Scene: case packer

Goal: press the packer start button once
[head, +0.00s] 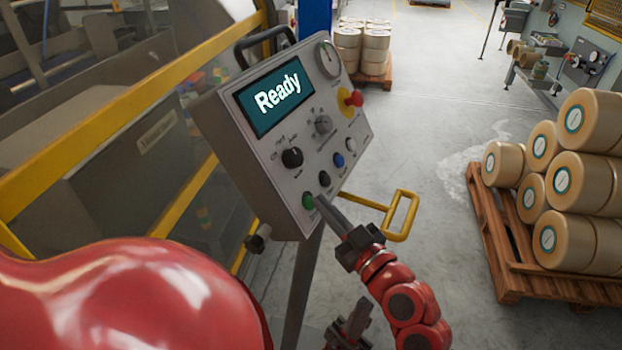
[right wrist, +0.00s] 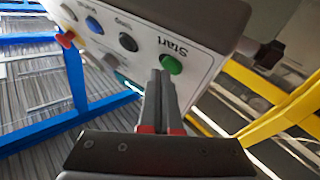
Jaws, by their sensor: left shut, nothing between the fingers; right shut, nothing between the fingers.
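The grey control panel (head: 285,125) stands on a post, and its screen (head: 273,97) reads "Ready". In the right wrist view the green button (right wrist: 171,65) sits beside the printed word "Start". My right gripper (head: 319,199) is shut and empty, its tips close beside the green button. The tips also show in the right wrist view (right wrist: 160,74); I cannot tell if they touch it. My left gripper (head: 357,310) is shut and empty, low in the head view, below the panel.
A black button (head: 324,178), a blue button (head: 338,160), dark knobs (head: 292,157) and a red emergency stop (head: 354,98) share the panel. A yellow handle (head: 400,215) juts out at right. Yellow guard rails (head: 120,100) stand left. A pallet (head: 505,245) of drums stands right.

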